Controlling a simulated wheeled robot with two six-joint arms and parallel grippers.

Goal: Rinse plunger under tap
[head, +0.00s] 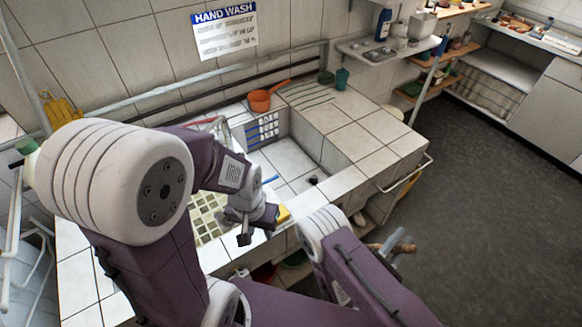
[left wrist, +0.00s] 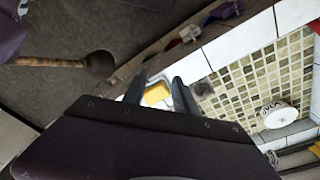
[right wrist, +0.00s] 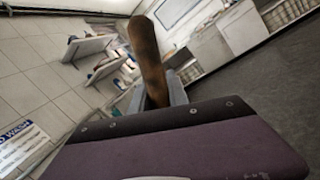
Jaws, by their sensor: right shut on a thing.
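The plunger's brown wooden handle (head: 405,247) shows at the lower right in the head view. My right gripper (head: 388,250) is shut on it, out beyond the sink counter over the dark floor. In the right wrist view the handle (right wrist: 147,60) rises between the fingers. The left wrist view shows the plunger (left wrist: 50,62) at the upper left, with a dark round end. My left gripper (head: 246,228) is above the counter's front edge; its fingers (left wrist: 160,90) are apart and empty. I cannot make out the tap; my left arm covers part of the sink area.
A yellow item (head: 283,214) lies at the counter's front edge near my left gripper. A mosaic-tiled basin floor (head: 207,222) is left. Floor (head: 480,190) at right is clear.

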